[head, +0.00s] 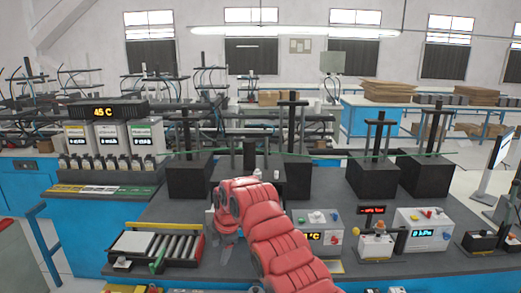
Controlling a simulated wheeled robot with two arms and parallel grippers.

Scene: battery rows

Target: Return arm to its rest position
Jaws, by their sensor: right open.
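My right arm, with red padded covering, comes in from the bottom of the head view and bends down at its far end over the dark worktop. My right gripper (225,238) hangs at that end, beside the right edge of a small roller conveyor. It is open, small and partly hidden by the arm, and I see nothing held in it. My left gripper is not in view.
The roller conveyor (168,244) lies left of the gripper. A white control box (422,231) with a display stands on the right. Black block stands (189,178) line the back. Several small bottles (107,162) sit on the left.

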